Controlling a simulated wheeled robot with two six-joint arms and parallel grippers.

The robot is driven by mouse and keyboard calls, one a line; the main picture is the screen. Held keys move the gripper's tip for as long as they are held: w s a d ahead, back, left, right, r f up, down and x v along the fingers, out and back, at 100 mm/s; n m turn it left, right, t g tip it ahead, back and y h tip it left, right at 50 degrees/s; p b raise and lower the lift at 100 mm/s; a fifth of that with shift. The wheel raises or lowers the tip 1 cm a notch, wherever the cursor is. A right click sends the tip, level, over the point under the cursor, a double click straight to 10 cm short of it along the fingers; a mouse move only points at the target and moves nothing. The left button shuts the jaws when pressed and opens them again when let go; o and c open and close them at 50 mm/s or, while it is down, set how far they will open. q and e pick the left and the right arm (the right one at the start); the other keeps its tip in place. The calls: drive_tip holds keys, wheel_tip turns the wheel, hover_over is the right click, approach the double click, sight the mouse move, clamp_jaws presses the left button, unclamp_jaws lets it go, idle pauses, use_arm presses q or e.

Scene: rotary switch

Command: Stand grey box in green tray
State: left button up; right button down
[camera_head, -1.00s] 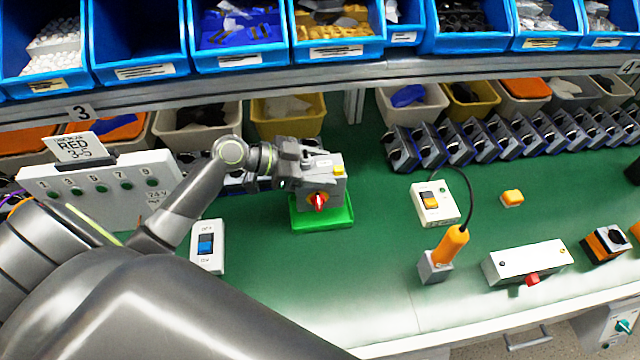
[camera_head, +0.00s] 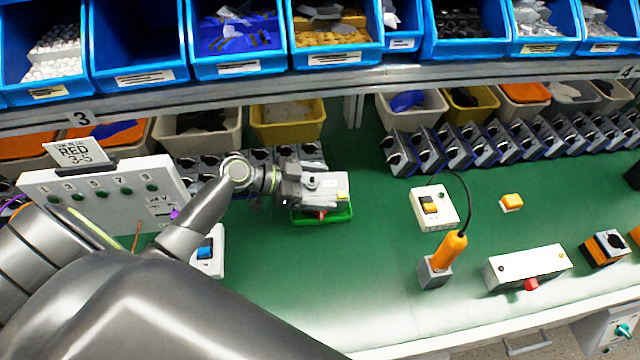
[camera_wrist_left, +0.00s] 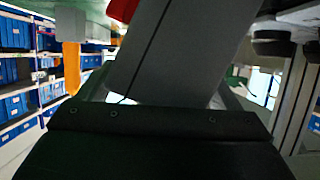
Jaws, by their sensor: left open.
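The grey box (camera_head: 342,187) with a red knob and a small yellow patch is at the green tray (camera_head: 340,217). The knob shows low at its front, just above the tray's near part. My left gripper (camera_head: 312,186) is open, close over the left side of the box, and hides part of it. I cannot tell whether the box rests flat on the tray floor. In the left wrist view the grey box (camera_wrist_left: 185,45) fills the upper middle, close to the gripper, with the red knob at its upper left. My right gripper is not in view.
A white panel with green buttons (camera_head: 100,195) and a blue rocker switch (camera_head: 206,250) stand left. A white switch box (camera_head: 434,207) and an orange-handled tool (camera_head: 450,246) in a holder stand right. Bins (camera_head: 290,120) line the back. Green mat is clear in front of the tray.

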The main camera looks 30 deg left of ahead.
use_arm(q)
drive_tip(key=shift+s+r, duration=0.15)
drive_tip(key=shift+r, duration=0.05)
drive_tip(key=shift+v, duration=3.7)
